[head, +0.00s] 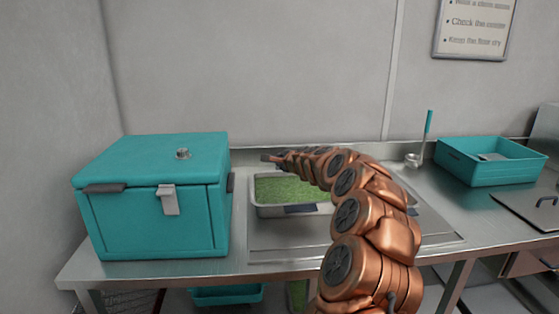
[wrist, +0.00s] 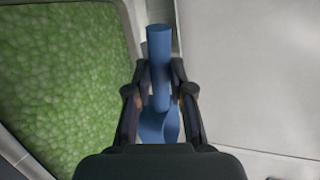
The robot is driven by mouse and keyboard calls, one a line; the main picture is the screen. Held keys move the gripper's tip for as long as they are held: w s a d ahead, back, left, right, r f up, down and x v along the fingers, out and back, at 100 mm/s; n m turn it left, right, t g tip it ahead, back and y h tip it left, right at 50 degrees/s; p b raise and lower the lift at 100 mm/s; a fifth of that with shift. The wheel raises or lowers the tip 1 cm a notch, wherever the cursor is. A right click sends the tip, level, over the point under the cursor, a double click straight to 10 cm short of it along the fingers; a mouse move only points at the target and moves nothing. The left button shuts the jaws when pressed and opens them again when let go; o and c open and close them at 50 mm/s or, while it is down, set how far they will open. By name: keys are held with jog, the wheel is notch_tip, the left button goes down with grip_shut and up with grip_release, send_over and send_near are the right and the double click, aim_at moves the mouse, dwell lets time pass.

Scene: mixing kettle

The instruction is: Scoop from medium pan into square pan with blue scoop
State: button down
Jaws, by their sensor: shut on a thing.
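A metal pan (head: 290,211) filled with green, lumpy material stands on the steel counter, left of my arm in the head view. The green material (wrist: 65,75) fills the left of the wrist view. I cannot tell whether this is the medium or the square pan, and no second pan shows clearly. My gripper (wrist: 160,92) is shut on the blue scoop (wrist: 160,55), just right of the pan's edge in the wrist view. The scoop's bowl is not clearly visible, so its load cannot be told. In the head view the gripper is small, near the pan's far side.
A teal lidded box (head: 150,215) stands left of the pan. At the right back are a ladle (head: 427,125) with a teal handle and a teal tub (head: 485,175). A metal lid (head: 528,203) lies at far right. My arm hides the counter behind it.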

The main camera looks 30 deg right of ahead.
jog(key=shift+m+y, duration=0.3)
jog(key=shift+m, duration=0.1)
jog(key=f+b, duration=0.3)
jog(key=f, duration=0.1)
jog(key=f+b, duration=0.3)
jog(key=f, duration=0.1)
jog(key=shift+d, duration=0.2)
jog(key=shift+a+f+n+h+b, duration=0.25)
jog(key=shift+a+f+n+b, duration=0.1)
jog(key=shift+f+b, duration=0.55)
jog(key=shift+a+f+n+h+b, duration=0.3)
jog(key=shift+f+b, duration=0.35)
jog(key=shift+b, duration=0.35)
jog(key=shift+f, duration=0.1)
notch_tip(320, 180, up, 9)
jog(key=p, duration=0.8)
jog(key=shift+a, duration=0.1)
